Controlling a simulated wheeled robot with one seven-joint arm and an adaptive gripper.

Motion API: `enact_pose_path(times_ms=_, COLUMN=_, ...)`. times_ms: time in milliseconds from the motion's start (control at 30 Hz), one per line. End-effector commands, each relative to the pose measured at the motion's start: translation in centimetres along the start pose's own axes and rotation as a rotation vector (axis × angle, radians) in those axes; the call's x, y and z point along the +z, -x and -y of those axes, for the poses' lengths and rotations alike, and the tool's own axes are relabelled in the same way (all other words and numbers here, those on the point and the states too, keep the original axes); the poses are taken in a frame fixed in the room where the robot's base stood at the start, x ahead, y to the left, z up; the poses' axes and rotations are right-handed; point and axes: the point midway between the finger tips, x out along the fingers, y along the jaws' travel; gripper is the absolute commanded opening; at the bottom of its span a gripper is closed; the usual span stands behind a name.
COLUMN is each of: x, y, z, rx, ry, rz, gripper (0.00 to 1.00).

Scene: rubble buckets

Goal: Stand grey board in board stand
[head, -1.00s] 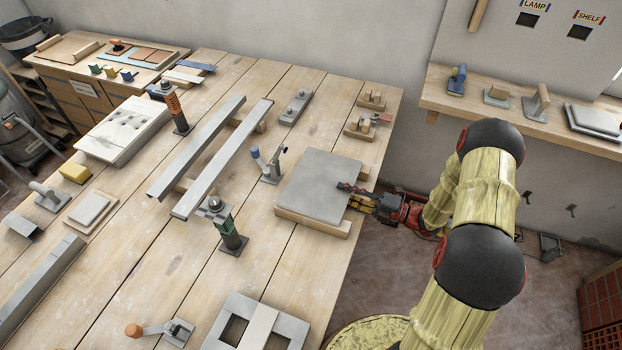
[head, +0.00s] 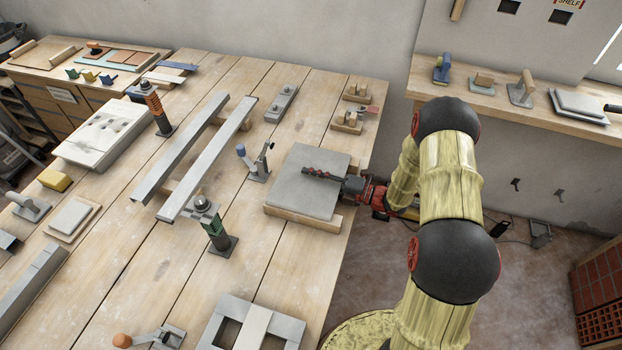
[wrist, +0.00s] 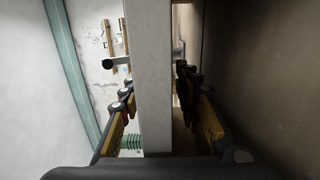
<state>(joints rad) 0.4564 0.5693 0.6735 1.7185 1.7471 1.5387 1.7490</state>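The grey board (head: 300,195) is a flat square slab lying on wooden battens (head: 330,226) at the right edge of the workbench. My gripper (head: 322,174) reaches in from the right, with one finger over the board's top face. The other finger is hidden below in the head view. In the wrist view, the board (wrist: 152,80) shows edge-on between my two fingers (wrist: 155,105). The fingers are apart, with a dark gap on the right side of the board. Two small wooden blocks with upright pieces (head: 352,122) stand behind the board; I cannot tell whether they are the board stand.
A toggle clamp (head: 257,163) stands just left of the board. Two long metal rails (head: 210,155) and a green-black post (head: 218,236) are farther left. A grey frame (head: 225,335) lies at the front. A wall shelf (head: 460,92) with tools is at the right.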

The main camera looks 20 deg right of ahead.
Motion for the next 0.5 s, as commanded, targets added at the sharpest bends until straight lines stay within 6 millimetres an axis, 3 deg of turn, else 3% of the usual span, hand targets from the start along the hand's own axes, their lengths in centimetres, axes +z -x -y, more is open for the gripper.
enact_pose_path(times_ms=67, x=0.01, y=0.02, z=-0.03, rx=0.000, ry=0.000, rz=0.000, gripper=0.33)
enact_pose_path(times_ms=500, x=0.00, y=0.05, z=-0.01, rx=0.000, ry=0.000, rz=0.000, gripper=0.08)
